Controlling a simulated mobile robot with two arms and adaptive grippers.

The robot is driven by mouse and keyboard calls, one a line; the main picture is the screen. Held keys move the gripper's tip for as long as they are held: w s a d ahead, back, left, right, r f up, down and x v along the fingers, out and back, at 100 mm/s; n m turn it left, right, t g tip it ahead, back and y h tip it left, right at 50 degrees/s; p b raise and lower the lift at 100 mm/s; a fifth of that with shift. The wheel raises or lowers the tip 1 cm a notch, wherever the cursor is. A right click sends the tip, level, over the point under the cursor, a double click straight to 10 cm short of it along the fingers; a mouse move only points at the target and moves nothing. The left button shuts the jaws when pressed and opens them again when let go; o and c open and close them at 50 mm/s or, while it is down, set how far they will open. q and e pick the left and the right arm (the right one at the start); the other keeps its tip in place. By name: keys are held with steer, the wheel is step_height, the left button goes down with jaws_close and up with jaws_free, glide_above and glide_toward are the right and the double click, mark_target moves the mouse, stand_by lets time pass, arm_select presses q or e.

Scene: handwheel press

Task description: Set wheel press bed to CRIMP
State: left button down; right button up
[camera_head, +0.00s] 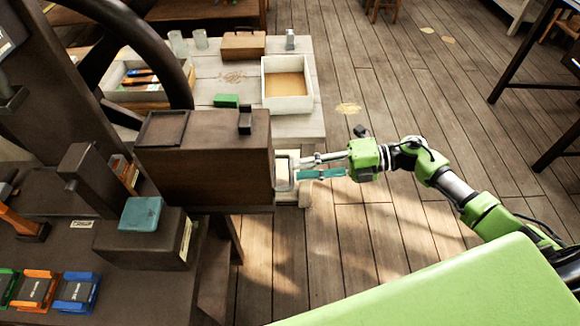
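The press is a dark brown machine at the left. A large dark ring, seemingly its handwheel (178,68), curves across the upper left. A brown box-like block (205,165) stands near the middle, with a pale U-shaped handle (284,186) on its right side. My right gripper (298,169) points left at this handle, its fingertips at or very near the outer bar. A gap shows between its grey upper finger and teal lower part; whether it grips the handle is unclear. My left gripper is out of view. No CRIMP marking is readable.
A teal block (141,213) sits on a dark box at the lower left. Orange, blue and green holders (75,291) stand at the bottom left. A pale table behind bears a white tray (288,104), a green block (226,100) and a tool crate (148,105). Wooden floor lies open at right.

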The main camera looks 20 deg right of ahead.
mark_target(289, 170)
steer(key=shift+x, duration=1.9)
jaws_close()
steer(key=shift+a, duration=0.15)
steer(key=r+x, duration=0.2)
steer(key=x, duration=0.7)
steer(key=r+x, duration=0.1)
steer(key=x, duration=0.8)
steer(key=a+r+x, duration=0.1)
steer(key=r+x, duration=0.1)
steer(key=x, duration=0.7)
steer(key=shift+w+a+r+b, duration=0.15)
steer(key=shift+w+r+b, duration=0.15)
steer(key=shift+w+r, duration=0.05)
steer(key=shift+a+r, duration=0.1)
